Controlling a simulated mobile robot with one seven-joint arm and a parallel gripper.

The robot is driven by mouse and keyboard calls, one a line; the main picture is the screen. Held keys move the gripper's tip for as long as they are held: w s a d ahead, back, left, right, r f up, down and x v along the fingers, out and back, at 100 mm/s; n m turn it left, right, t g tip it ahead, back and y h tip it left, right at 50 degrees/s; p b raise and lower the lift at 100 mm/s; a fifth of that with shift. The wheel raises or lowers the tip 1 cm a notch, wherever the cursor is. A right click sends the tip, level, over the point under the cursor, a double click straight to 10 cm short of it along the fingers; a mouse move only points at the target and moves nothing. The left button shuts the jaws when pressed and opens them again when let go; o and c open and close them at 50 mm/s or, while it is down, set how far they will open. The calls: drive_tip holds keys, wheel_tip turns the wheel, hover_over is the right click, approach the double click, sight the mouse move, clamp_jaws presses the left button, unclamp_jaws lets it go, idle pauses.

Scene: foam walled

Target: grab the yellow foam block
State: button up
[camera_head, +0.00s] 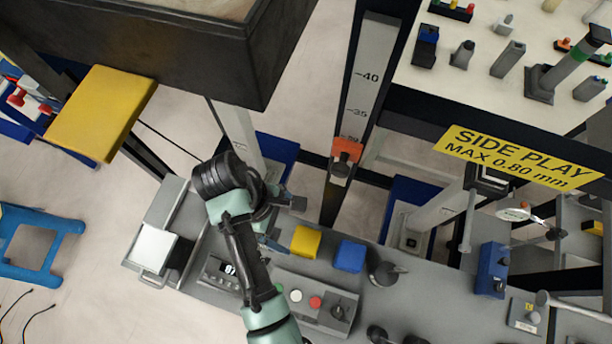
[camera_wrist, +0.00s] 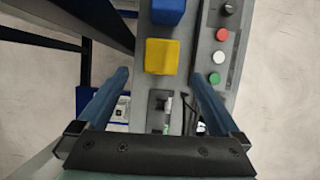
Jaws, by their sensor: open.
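The yellow foam block (camera_head: 306,241) stands on a grey bench surface in the head view, just right of my gripper (camera_head: 277,220). In the wrist view the yellow block (camera_wrist: 161,56) lies ahead of the open fingers of my gripper (camera_wrist: 160,80), about midway between their lines. Nothing is between the fingers. A blue block (camera_head: 350,256) stands beside the yellow one, to its right in the head view; in the wrist view the blue block (camera_wrist: 168,12) is at the top edge. My arm covers part of the bench left of the yellow block.
A panel with green, white and red buttons (camera_head: 315,302) is in front of the blocks. A dark knob (camera_head: 383,273) stands right of the blue block. An upright scale with an orange slider (camera_head: 346,150) rises behind. A dark bin (camera_head: 190,50) overhangs at upper left.

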sight(305, 242)
drive_tip(key=x, duration=0.6)
drive_tip(key=shift+s, duration=0.35)
drive_tip(key=shift+x, duration=3.2)
drive_tip(key=shift+w, duration=0.2)
drive_tip(key=c, duration=1.3)
drive_tip(key=shift+r, duration=0.1)
